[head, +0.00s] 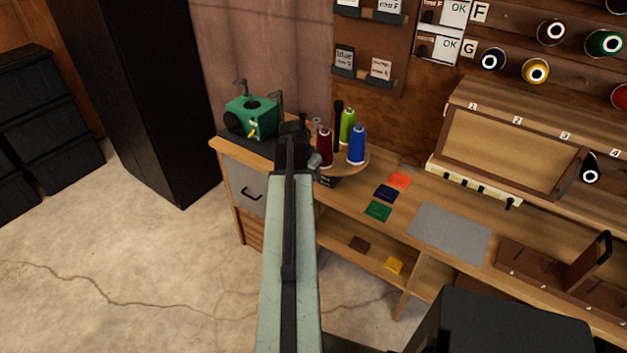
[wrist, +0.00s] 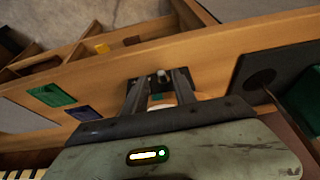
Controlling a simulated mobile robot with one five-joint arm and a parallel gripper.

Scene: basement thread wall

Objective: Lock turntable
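The turntable (head: 357,167) is a round wooden disc on the bench. It carries a dark red spool (head: 324,147), a blue spool (head: 357,144) and a lime green spool (head: 347,126). A small black block (head: 329,181) with a pale label sits at its front edge. My gripper (head: 292,130) is left of the spools, and my arm hides part of that area. In the wrist view my gripper (wrist: 159,82) has its two fingers apart. A dark fitting with small silver pins (wrist: 162,76) shows between and beyond them; I cannot tell whether they touch it.
A green machine (head: 250,115) with hooks stands left of my gripper on a dark base. Coloured cards (head: 386,193) and a grey mat (head: 449,232) lie on the bench to the right. Thread spools (head: 536,71) hang on the wall. Open floor (head: 150,260) lies at left.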

